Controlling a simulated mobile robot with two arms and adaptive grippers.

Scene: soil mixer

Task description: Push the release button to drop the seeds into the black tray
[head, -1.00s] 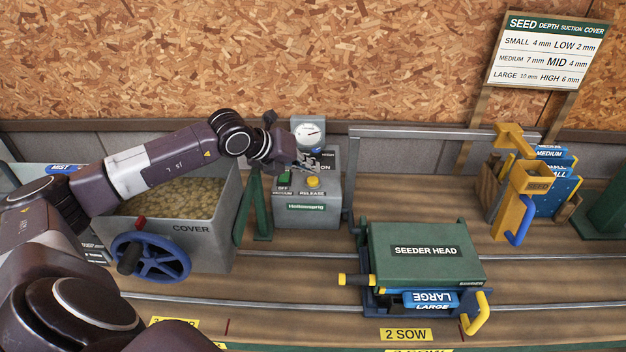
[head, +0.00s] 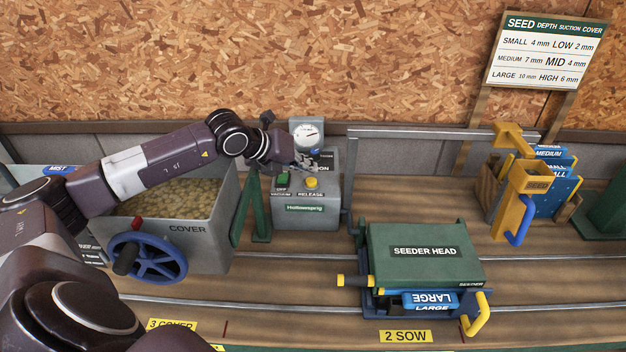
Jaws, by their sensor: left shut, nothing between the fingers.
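The yellow release button (head: 312,183) sits on top of the grey control box (head: 306,213), above a "RELEASE" label. A green button (head: 283,180) marked off/vacuum is to its left. My left gripper (head: 305,164) is shut and empty, a little above and behind the yellow button in the picture; I cannot tell whether it touches anything. The green seeder head (head: 425,254) sits at the "2 SOW" mark with a blue "LARGE" plate (head: 430,300) at its front. A black tray is not clearly visible; the seeder head may hide it. My right gripper is not in view.
The grey cover bin (head: 205,245) with a blue handwheel (head: 148,258) stands left, under my left arm. A gauge (head: 307,134) rises behind the control box. A yellow seed holder (head: 513,205) and blue plates (head: 555,185) stand right. Rails cross the bench.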

